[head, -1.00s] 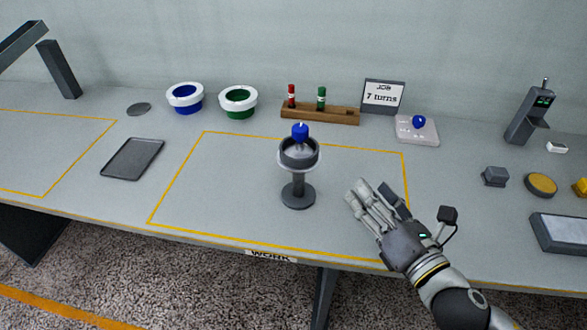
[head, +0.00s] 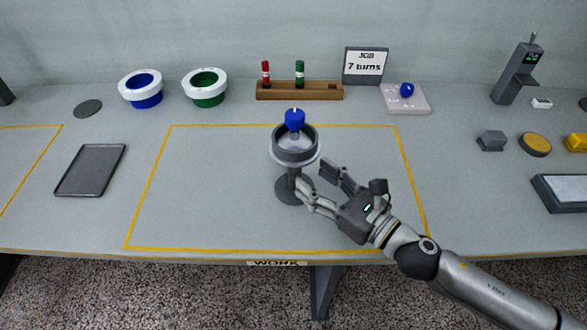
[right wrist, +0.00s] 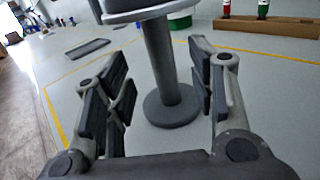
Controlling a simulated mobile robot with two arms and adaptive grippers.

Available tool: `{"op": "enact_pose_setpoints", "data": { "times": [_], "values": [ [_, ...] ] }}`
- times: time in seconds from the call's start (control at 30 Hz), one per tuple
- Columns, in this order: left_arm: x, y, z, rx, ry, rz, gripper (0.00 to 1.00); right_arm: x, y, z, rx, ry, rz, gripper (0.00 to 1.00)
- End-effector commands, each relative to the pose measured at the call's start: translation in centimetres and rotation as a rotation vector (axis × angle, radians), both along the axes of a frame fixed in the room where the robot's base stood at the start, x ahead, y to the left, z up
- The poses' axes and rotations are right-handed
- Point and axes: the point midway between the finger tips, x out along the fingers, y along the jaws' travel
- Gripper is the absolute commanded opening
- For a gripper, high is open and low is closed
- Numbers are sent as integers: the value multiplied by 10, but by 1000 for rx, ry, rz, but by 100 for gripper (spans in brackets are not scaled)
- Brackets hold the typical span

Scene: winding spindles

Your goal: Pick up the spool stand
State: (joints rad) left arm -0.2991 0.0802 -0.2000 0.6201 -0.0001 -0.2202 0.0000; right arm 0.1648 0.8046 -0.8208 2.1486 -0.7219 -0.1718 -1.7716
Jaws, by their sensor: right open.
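The spool stand (head: 289,185) stands upright inside the yellow-outlined work area, with a dark round base, a post and a cup on top. My right gripper (head: 318,180) is open just to the right of the post. In the right wrist view, the stand's post (right wrist: 160,60) rises between the spread fingers of the gripper (right wrist: 158,100), and its base (right wrist: 172,106) shows beyond them. The cup is cut off at the top there. I cannot see the fingers touching the post. My left gripper is out of view.
A dark tray (head: 91,170) lies to the left. Behind are blue (head: 141,88) and green (head: 205,88) white-rimmed bowls, a wooden rack (head: 300,91) and a "7 turns" sign (head: 365,66). A grey block (head: 491,141) and a yellow disc (head: 535,144) are at right.

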Motion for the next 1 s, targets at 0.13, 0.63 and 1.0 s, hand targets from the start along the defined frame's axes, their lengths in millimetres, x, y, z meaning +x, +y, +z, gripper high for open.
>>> {"op": "enact_pose_setpoints", "data": {
  "times": [0.13, 0.63, 1.0],
  "values": [
    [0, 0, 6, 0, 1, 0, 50, 7, 6, 5, 2, -4, 0, 51],
    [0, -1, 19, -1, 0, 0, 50, 47, 48, 5, 2, -2, -1, 51],
    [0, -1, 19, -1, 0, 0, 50, 48, 48, 4, 1, -2, -1, 33]
  ]
}}
